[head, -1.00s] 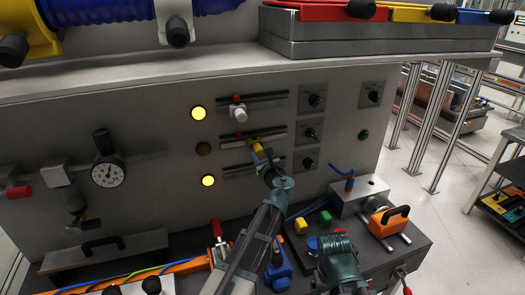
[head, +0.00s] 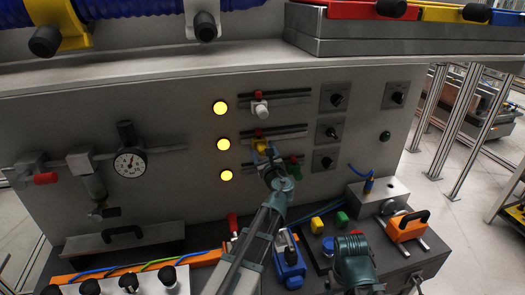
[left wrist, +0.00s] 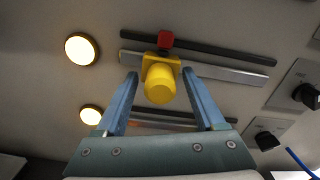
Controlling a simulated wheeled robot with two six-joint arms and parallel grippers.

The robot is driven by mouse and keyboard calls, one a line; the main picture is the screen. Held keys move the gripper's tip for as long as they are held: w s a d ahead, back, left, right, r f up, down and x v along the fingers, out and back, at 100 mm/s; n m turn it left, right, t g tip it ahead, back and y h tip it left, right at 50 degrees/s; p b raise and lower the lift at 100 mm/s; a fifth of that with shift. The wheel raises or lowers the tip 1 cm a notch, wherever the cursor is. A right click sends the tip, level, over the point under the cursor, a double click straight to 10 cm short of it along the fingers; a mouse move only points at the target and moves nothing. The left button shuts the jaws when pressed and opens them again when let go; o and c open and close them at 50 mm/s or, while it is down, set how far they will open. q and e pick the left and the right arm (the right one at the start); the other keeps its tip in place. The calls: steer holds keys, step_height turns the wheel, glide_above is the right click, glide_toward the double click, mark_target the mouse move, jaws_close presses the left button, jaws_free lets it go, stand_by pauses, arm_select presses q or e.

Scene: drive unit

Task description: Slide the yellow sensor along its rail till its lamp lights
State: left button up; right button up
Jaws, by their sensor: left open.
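The yellow sensor (head: 260,146) sits on the middle of three rails on the grey panel, left of the rail's middle. A red piece (left wrist: 165,40) is at its top. The middle lamp (head: 223,144) is lit, like the lamps above and below it. My left gripper (head: 265,153) is at the sensor. In the left wrist view its blue fingers are open, one on each side of the yellow sensor (left wrist: 159,82), with a visible gap on both sides. Teal parts of my right arm show low in the head view; its fingers cannot be made out.
A white sensor (head: 261,108) is on the upper rail and a green one (head: 294,160) on the lower rail. Black knobs (head: 331,132) stand to the right. A gauge (head: 130,163) is at the left.

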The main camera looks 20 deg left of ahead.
arm_select(q)
steer(key=v, duration=1.4)
steer(key=s+d+f+n+g+h, duration=0.1)
steer(key=s+f+n+g, duration=0.3)
steer(key=f+n, duration=0.3)
steer(key=s+d+f+n+g+h, duration=0.2)
steer(key=s+f+n+g, duration=0.25)
steer(key=f+n, duration=0.3)
steer(key=s+d+f+n+g+h, duration=0.5)
steer(key=s+d+f+n+g, duration=0.1)
steer(key=s+d, duration=0.5)
steer(key=shift+s+d+f+n+g+h, duration=0.2)
steer(key=shift+s+f+n+g+h, duration=0.2)
steer(key=shift+f+n, duration=0.45)
